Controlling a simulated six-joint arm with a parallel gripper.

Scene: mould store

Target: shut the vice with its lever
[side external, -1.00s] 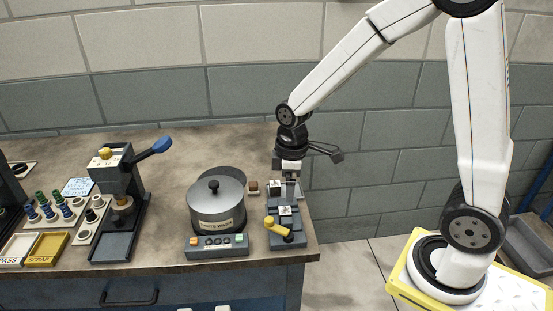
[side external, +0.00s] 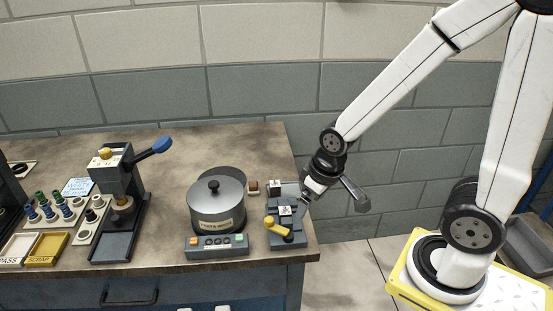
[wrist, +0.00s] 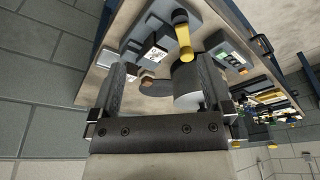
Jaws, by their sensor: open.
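The grey vice (side external: 290,242) stands at the right end of the bench, with a white-labelled block (side external: 285,211) on it. Its yellow lever (side external: 279,229) sits at the near end, slanting down to the right. In the wrist view the vice (wrist: 146,28) and yellow lever (wrist: 184,40) show beyond the fingers. My gripper (side external: 305,199) is tilted just right of the vice, close to its side; I cannot tell whether it touches. In the wrist view my gripper (wrist: 162,66) is open, fingers wide apart, nothing between them. The vice's jaw gap is hard to make out.
A grey pot (side external: 216,205) with a lidded top stands left of the vice, behind a button panel (side external: 217,246). A lever press (side external: 125,185) with a blue handle stands farther left. A small brown block (side external: 253,187) lies behind. The bench's right edge is close to my gripper.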

